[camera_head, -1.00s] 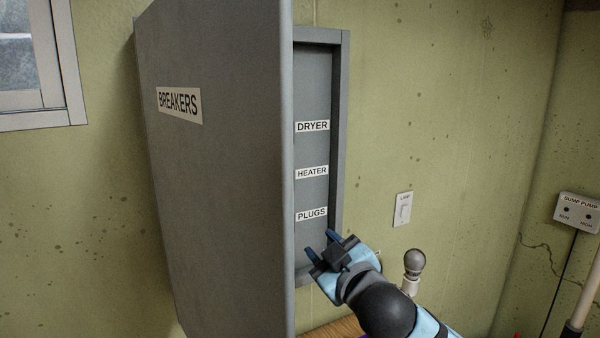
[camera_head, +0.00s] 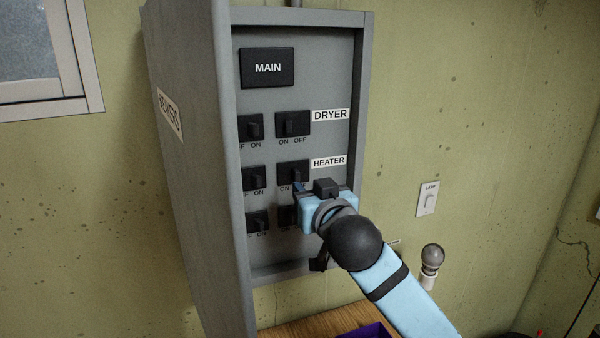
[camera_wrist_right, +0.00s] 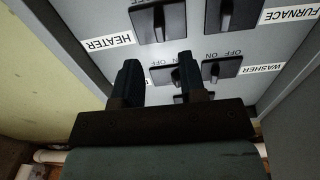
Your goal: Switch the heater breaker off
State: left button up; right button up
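The grey breaker panel (camera_head: 325,72) is open, its door (camera_head: 200,200) swung out to the left. The heater breaker (camera_head: 293,173) is a black switch left of the HEATER label (camera_head: 328,161); it also shows in the right wrist view (camera_wrist_right: 140,22), where the picture is upside down. I cannot tell its lever's position for sure. My right gripper (camera_head: 312,188) is just below it, partly hiding it and the breaker underneath. In the right wrist view its two fingers (camera_wrist_right: 157,68) are apart with nothing between them. They point toward the heater breaker; contact is unclear. My left gripper is out of view.
The dryer breaker (camera_head: 293,124) is above, with ON at left and OFF at right. A second column of breakers (camera_head: 254,177) is partly hidden by the door edge. A lamp switch (camera_head: 427,198) and a bulb (camera_head: 432,258) are at right. A wooden surface (camera_head: 300,329) lies below.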

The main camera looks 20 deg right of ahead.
aim_at(298, 176)
jog(key=w+p, duration=0.1)
jog(key=w, duration=0.5)
jog(key=shift+c, duration=0.4)
grip_shut()
